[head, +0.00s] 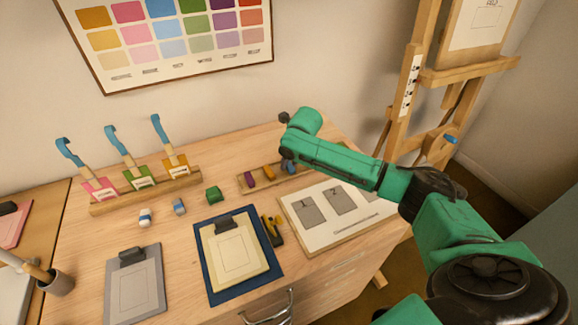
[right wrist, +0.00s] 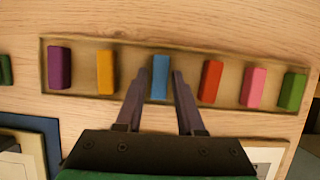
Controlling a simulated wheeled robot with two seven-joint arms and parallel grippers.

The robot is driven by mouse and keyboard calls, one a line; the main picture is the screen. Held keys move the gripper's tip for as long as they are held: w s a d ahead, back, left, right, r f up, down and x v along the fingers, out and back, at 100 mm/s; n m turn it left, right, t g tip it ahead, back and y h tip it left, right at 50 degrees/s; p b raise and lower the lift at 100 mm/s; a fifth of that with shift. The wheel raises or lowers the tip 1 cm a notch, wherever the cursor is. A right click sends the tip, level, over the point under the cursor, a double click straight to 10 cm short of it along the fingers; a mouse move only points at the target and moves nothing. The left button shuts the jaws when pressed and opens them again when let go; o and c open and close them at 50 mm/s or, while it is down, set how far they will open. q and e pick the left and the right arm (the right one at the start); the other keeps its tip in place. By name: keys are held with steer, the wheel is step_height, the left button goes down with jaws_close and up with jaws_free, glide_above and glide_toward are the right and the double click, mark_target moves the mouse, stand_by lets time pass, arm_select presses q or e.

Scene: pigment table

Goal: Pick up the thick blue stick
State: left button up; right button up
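The blue stick (right wrist: 160,77) lies in a shallow wooden tray (right wrist: 180,101), between a yellow stick (right wrist: 105,73) and a red stick (right wrist: 211,82). My right gripper (right wrist: 159,78) is open, with one finger on each side of the blue stick and a small gap to it. The far end of the stick shows between the fingertips. In the head view my right gripper (head: 288,165) is down at the tray (head: 243,182), and my arm hides much of the tray. My left gripper is not in view.
The tray also holds a purple stick (right wrist: 59,68), a pink stick (right wrist: 253,87) and a green stick (right wrist: 292,91). A green block (head: 213,195) sits left of the tray.

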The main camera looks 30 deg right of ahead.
mark_target(290, 165)
jaws_close()
steer(key=shift+r, duration=0.1)
step_height(290, 165, up, 20)
steer(key=b, duration=0.2)
stand_by(0.4)
